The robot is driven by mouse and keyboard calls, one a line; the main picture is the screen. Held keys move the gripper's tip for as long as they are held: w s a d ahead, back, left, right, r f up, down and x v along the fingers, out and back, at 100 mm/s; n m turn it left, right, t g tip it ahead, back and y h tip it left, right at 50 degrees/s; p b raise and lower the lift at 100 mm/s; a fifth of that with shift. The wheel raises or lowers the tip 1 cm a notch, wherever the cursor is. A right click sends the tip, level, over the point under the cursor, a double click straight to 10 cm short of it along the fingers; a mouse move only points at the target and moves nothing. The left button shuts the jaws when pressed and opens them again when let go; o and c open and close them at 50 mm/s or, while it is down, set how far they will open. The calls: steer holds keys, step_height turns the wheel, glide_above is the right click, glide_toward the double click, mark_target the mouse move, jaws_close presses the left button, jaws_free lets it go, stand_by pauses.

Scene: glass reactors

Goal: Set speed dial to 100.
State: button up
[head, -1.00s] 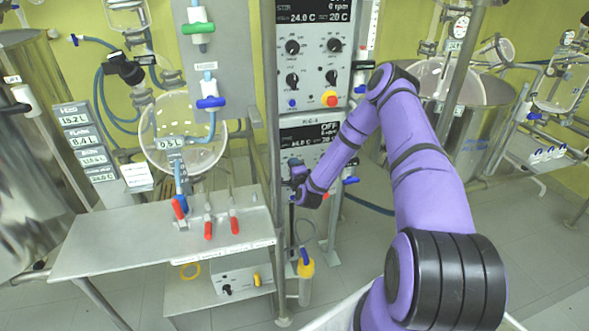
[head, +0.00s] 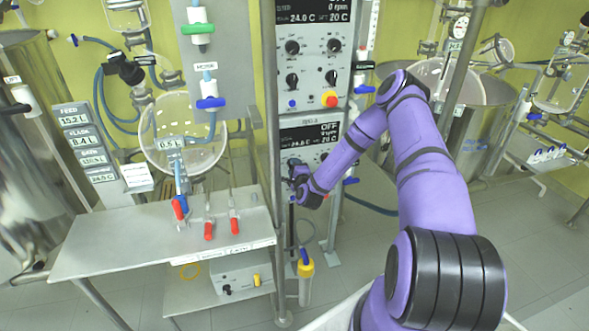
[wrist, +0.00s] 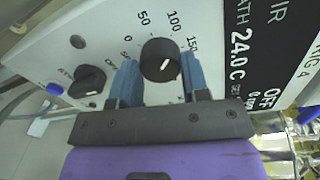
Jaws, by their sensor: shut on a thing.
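In the wrist view the speed dial (wrist: 160,58) is a round black knob with a short white mark on its face. Printed numbers 0, 50, 100 and 150 run around it on the white panel. My gripper (wrist: 160,75) has its two blue fingers on either side of the knob, shut on it. I cannot tell exactly which number the white mark points at. In the head view my gripper (head: 297,174) is at the left part of the lower control unit (head: 312,134), whose display reads OFF and 0 rpm. The dial is hidden there by my gripper.
A second black knob (wrist: 87,81) and a blue button (wrist: 55,89) sit left of the dial in the wrist view. A similar control unit (head: 312,62) is above. A metal post (head: 275,160) and a bench (head: 130,240) stand to the left.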

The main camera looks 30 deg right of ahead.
steer(key=o, duration=0.9)
steer(key=shift+o, duration=0.2)
